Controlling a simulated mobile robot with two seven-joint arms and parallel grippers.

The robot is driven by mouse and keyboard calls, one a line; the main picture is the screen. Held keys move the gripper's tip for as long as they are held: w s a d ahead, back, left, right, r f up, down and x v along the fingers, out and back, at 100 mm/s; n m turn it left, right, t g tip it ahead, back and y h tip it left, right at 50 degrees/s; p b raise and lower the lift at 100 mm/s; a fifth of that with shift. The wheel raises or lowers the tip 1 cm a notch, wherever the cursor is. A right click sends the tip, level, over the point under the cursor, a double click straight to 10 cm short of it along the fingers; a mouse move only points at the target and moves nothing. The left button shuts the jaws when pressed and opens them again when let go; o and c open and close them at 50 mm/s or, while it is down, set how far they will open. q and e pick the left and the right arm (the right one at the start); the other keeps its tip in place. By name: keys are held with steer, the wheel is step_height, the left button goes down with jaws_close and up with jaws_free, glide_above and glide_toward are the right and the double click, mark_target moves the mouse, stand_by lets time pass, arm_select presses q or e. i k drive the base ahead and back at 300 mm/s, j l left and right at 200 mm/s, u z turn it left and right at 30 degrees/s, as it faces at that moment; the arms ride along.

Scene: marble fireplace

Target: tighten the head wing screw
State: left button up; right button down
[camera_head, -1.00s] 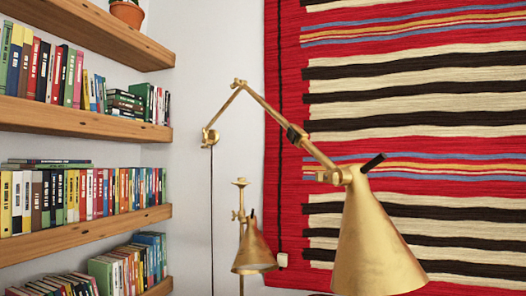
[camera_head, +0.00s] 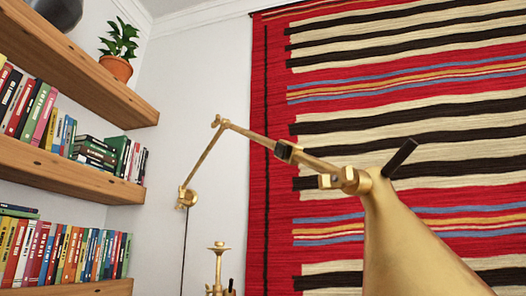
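A brass wall lamp is close in front of me, with its cone-shaped shade (camera_head: 405,245) at the lower right, cut off by the bottom edge. Its jointed arm (camera_head: 262,138) runs from a wall mount (camera_head: 187,197) up to an elbow and then down right to the head. At the head joint sits a brass wing screw (camera_head: 345,181); its exact turn is hard to tell. A black handle (camera_head: 400,157) sticks up right from the top of the shade. Neither of my grippers is in view.
Wooden shelves (camera_head: 70,180) with books fill the left side, with a potted plant (camera_head: 118,50) on the top one. A striped red rug (camera_head: 400,100) hangs behind the lamp.

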mark_target(340, 179)
steer(key=k+j+u, duration=0.2)
steer(key=k, duration=0.2)
steer(key=k+j+u, duration=0.1)
steer(key=k+u, duration=0.15)
steer(key=k, duration=0.15)
steer(key=k+j+u, duration=0.2)
steer(key=k, duration=0.2)
